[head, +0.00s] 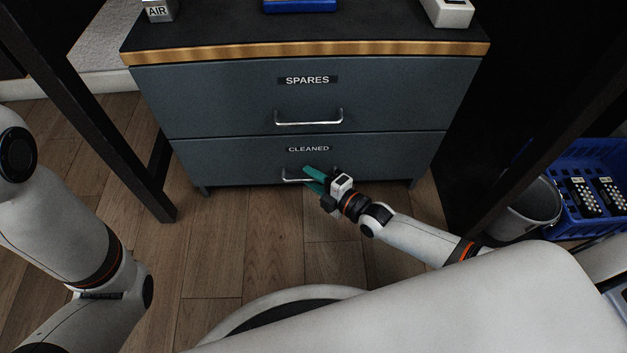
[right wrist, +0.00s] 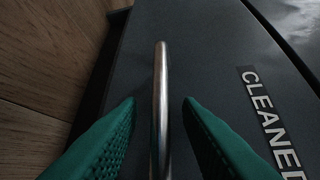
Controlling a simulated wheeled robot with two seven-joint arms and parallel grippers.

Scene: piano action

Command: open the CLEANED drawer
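The grey CLEANED drawer (head: 230,158) is the lower one in the cabinet and looks closed in the head view. Its metal handle (head: 291,179) is partly hidden by my right gripper (head: 306,177). In the right wrist view the handle (right wrist: 161,100) runs upright between the two green fingers of my right gripper (right wrist: 159,105), with a gap on both sides. The right gripper is open around the handle. The CLEANED label (right wrist: 270,120) shows at the right of that view. My left gripper is not in view; only part of my left arm shows at the left.
The closed SPARES drawer (head: 220,95) with its own handle (head: 308,121) is above. Dark frame posts (head: 92,110) stand to the left and right. A grey bin (head: 528,208) and a blue crate (head: 570,222) are at the right. The wooden floor before the drawers is clear.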

